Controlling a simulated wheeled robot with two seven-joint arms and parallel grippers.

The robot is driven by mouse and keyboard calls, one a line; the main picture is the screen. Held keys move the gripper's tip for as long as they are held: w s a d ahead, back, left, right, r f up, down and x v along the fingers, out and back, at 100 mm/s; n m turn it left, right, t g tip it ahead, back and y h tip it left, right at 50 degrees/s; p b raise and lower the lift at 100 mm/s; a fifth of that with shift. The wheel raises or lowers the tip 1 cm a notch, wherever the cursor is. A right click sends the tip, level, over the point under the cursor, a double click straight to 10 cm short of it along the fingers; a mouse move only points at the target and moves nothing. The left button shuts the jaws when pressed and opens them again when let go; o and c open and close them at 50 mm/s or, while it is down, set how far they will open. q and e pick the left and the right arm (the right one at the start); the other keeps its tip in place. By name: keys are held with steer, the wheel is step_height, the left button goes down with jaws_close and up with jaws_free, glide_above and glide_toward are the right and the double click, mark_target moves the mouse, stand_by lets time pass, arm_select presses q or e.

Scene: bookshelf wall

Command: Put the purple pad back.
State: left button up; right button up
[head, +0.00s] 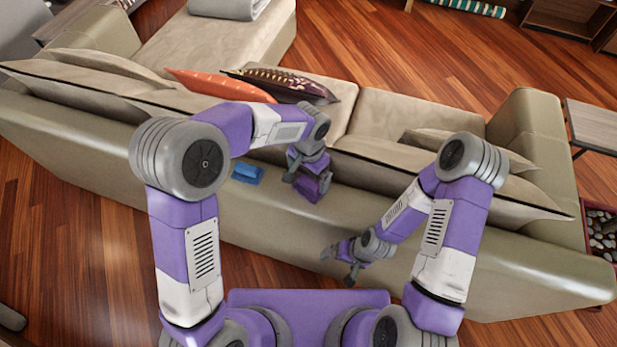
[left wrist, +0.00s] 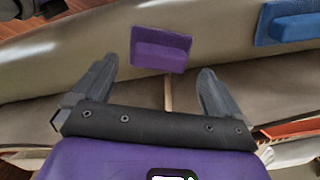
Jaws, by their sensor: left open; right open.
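The purple pad (head: 314,187) lies on the olive sofa's back, partly hidden by my left gripper in the head view. In the left wrist view the purple pad (left wrist: 160,48) is a flat plate with a thicker block along it. My left gripper (head: 304,180) is above the sofa back, close to the pad. In the left wrist view the open fingers of my left gripper (left wrist: 161,68) point at the pad, which shows between and beyond their tips. I see no grip on it. My right gripper (head: 339,267) is open and empty, in front of the sofa back.
A blue pad (head: 247,173) lies on the sofa back (head: 400,210) left of the purple one; it also shows in the left wrist view (left wrist: 290,22). Orange (head: 215,84), dark patterned (head: 285,84) and beige cushions lean on the sofa. A red tray of stones (head: 602,228) stands at right.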

mark_target(309, 183)
arm_select(q)
step_height(309, 183, up, 8)
steer(key=p, duration=0.1)
steer(key=shift+r, duration=0.25)
steer(key=shift+f, duration=0.1)
stand_by(0.3)
